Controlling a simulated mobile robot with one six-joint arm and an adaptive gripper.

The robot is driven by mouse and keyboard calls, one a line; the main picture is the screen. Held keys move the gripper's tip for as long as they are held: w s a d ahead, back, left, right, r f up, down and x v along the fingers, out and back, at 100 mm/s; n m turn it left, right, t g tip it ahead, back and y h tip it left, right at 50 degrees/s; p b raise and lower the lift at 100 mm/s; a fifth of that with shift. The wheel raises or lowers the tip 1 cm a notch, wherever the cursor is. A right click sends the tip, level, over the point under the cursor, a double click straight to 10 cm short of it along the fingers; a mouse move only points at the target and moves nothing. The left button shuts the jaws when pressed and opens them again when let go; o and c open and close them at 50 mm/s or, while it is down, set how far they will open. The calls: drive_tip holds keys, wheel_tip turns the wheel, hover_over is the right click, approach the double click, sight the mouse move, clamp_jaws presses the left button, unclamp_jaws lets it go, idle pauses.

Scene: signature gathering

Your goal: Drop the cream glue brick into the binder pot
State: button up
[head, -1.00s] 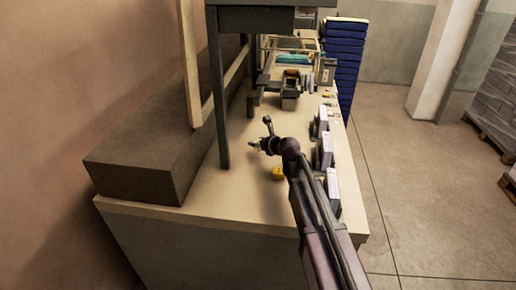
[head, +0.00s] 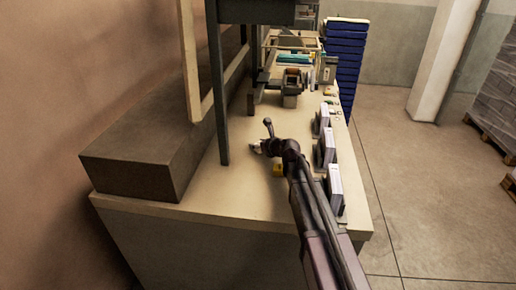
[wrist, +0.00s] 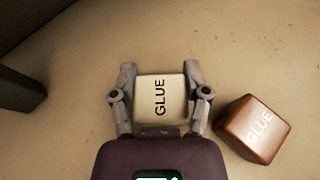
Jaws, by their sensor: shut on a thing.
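The cream glue brick (wrist: 159,98) sits between the two fingers of my gripper (wrist: 160,72) in the wrist view, its GLUE lettering facing up. The fingers are shut on its sides. In the head view my gripper (head: 257,148) is low over the near part of the bench; the brick is too small there to make out clearly. I cannot tell for sure which thing is the binder pot; a dark open-topped holder (head: 291,98) stands farther along the bench.
Several grey-white blocks (head: 335,186) line the bench's right edge. A dark upright post (head: 220,105) stands left of my gripper. The front bench top (head: 215,195) is clear.

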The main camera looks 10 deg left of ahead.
drive_tip(key=shift+f, duration=0.25)
drive_tip(key=o, duration=1.1)
drive_tip(key=shift+o, duration=0.2)
drive_tip(key=shift+r, duration=0.2)
drive_tip(key=shift+s+d+r, duration=0.1)
drive_tip(key=shift+s+r, duration=0.05)
drive_tip(key=shift+s, duration=0.1)
drive_tip(key=p+v, duration=0.4)
drive_tip(key=v, duration=0.7)
drive_tip(key=shift+s+d+r+p, duration=0.1)
drive_tip(key=shift+d+p, duration=0.15)
drive_tip(key=shift+p, duration=0.05)
